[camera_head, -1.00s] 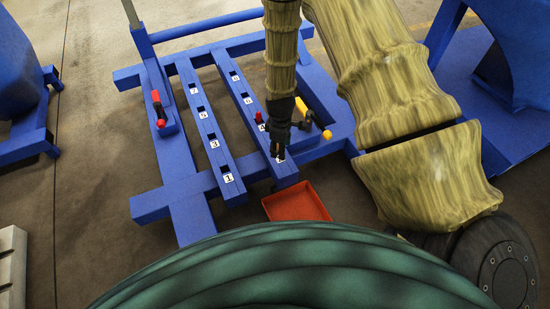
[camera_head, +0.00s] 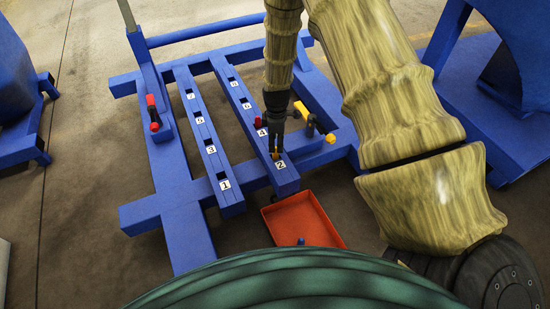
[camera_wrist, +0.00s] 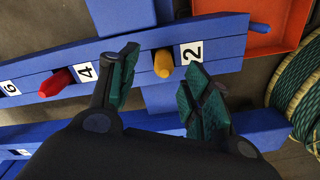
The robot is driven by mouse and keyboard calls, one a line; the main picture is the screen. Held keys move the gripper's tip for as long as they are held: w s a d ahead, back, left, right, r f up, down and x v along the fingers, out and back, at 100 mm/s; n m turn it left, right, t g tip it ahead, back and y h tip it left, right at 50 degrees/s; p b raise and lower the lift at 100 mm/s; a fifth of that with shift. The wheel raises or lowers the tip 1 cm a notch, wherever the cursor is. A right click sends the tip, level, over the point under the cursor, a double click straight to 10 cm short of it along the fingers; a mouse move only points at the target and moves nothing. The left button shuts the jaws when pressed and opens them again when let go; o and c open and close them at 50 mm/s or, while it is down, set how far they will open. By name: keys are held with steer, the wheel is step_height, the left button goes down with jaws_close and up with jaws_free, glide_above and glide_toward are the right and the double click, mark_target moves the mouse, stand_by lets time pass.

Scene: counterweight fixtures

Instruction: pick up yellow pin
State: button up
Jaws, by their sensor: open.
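The yellow pin (camera_wrist: 163,63) stands in a hole beside the label 2 on a blue rail (camera_wrist: 217,32) in the wrist view. In the head view only a small part of the yellow pin (camera_head: 276,155) shows, at my fingertips. My gripper (camera_wrist: 159,76) is open, with one finger on each side of the pin in the wrist picture. Whether the fingers touch it, or how far above the rail they are, I cannot tell. In the head view my gripper (camera_head: 274,148) points down over the rail's near end.
A red pin (camera_wrist: 56,82) stands by label 4 on the same rail. A red tray (camera_head: 292,222) at the rail's near end holds a blue pin (camera_head: 301,241). A yellow-and-black part (camera_head: 311,125) sits just right of my gripper. A parallel numbered rail (camera_head: 207,145) lies left.

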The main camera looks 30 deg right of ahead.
mark_target(276, 148)
steer(key=f, duration=0.1)
steer(key=f+b, duration=0.1)
steer(key=f, duration=0.1)
steer(key=f+b, duration=0.1)
steer(key=f, duration=0.1)
steer(key=shift+s+a, duration=0.2)
steer(key=shift+a, duration=0.1)
steer(key=shift+f+b, duration=0.3)
steer(key=shift+f, duration=0.2)
steer(key=shift+r, duration=0.1)
jaws_close()
